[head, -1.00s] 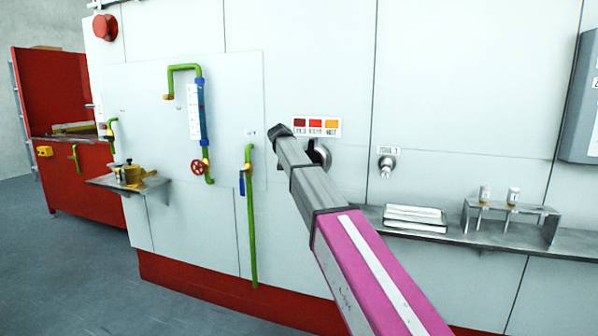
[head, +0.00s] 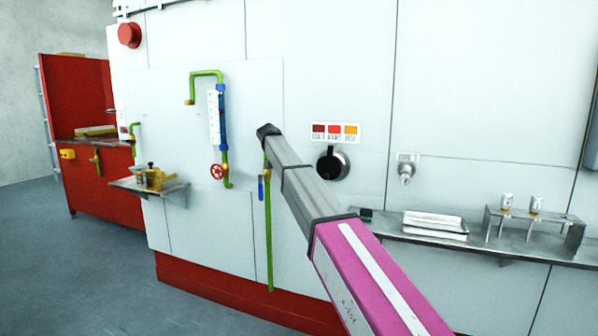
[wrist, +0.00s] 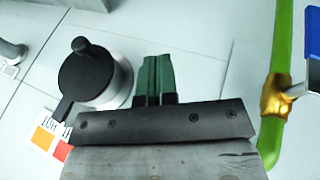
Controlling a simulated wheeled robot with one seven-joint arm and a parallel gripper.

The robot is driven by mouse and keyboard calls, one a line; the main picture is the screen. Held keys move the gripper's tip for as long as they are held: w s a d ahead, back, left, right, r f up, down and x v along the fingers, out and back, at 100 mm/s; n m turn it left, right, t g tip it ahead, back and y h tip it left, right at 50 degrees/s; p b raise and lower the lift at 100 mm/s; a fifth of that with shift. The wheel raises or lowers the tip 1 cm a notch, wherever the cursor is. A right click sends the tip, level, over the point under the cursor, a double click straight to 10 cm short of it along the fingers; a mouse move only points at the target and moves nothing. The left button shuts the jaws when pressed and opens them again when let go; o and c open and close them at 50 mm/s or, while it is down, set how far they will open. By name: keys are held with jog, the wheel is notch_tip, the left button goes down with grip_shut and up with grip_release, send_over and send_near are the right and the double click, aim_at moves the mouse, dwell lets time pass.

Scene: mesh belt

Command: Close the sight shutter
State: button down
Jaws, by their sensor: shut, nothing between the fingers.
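The sight shutter (head: 332,163) is a round black disc on a metal ring in the pale wall, under a strip of coloured labels. In the wrist view the black disc (wrist: 88,78) has a small knob and a narrow tab toward the label strip. It covers most of the ring, whose bright rim shows at the right. My gripper (wrist: 156,75) is shut and empty, its green fingers just right of the ring in the wrist view with a visible gap. In the head view my arm passes left of the shutter and the fingers cannot be made out.
A green pipe with a blue handle (head: 261,189) stands left of the shutter; its brass fitting (wrist: 277,97) is at the right in the wrist view. The label strip (head: 334,132) is above. A shelf (head: 400,239) with white trays (head: 436,220) and a vial rack (head: 530,215) runs lower right.

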jog(key=s+r+n+t+h, duration=0.4)
jog(key=s+r+t+h, duration=0.1)
jog(key=s+h, duration=0.1)
send_near(324, 175)
jog(key=w+d+f, duration=0.2)
jog(key=w+d, duration=0.2)
jog(key=w, duration=0.1)
jog(key=shift+s+d+f, duration=0.1)
jog(key=shift+d+f, duration=0.25)
jog(key=shift+d, duration=0.15)
jog(key=shift+d, duration=0.1)
jog(key=shift+s+d+f, duration=0.3)
jog(key=shift+d+f, duration=0.05)
jog(key=shift+d, duration=0.3)
